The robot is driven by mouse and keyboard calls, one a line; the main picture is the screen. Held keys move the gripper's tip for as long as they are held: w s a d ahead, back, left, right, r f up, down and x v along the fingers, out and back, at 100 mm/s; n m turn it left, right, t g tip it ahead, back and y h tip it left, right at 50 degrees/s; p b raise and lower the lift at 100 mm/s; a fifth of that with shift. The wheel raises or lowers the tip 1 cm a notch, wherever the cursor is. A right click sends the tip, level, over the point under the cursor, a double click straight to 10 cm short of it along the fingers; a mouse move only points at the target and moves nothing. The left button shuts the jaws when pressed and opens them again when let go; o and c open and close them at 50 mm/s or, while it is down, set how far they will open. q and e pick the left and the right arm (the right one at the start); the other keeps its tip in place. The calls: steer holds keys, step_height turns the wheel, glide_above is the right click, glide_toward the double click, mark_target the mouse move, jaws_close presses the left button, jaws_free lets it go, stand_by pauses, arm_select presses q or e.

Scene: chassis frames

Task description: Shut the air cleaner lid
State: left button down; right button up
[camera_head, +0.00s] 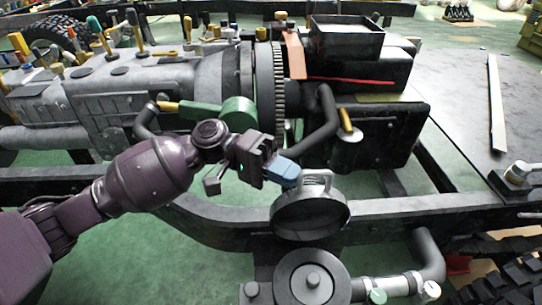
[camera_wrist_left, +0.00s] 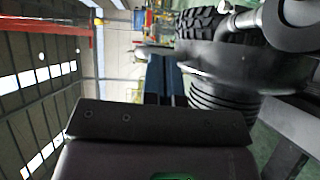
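The air cleaner lid (camera_head: 311,217), a round dark metal cap, stands tilted up above the round air cleaner body (camera_head: 290,283), so it is open. My left gripper (camera_head: 287,173) is at the upper left edge of the lid, with its blue fingertips close together. They are very near the rim; I cannot tell whether they touch it. In the left wrist view the fingers (camera_wrist_left: 164,80) lie side by side with only a narrow gap and nothing visible between them. A large dark round part, seemingly the lid (camera_wrist_left: 245,72), is just right of them. My right gripper is not in view.
The engine (camera_head: 75,105) and a black box (camera_head: 370,135) stand behind the chassis rail (camera_head: 400,208). A pipe (camera_head: 428,255) runs right of the air cleaner body. A tyre (camera_head: 515,285) is at the lower right. Green floor shows left of the air cleaner.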

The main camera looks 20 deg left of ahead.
arm_select(q)
steer(key=s+d+f+m+t+y+p, duration=0.2)
steer(key=s+d+m+t+y+p, duration=0.25)
steer(key=s, duration=0.75)
steer(key=s+d+f+m+t+y+p, duration=0.2)
steer(key=s+d+f+m+p, duration=0.2)
steer(key=s+f, duration=0.4)
step_height(320, 180, down, 5)
steer(key=shift+r+m, duration=0.2)
steer(key=shift+m, duration=0.55)
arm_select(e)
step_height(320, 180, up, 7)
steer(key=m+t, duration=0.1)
arm_select(q)
steer(key=shift+t, duration=0.25)
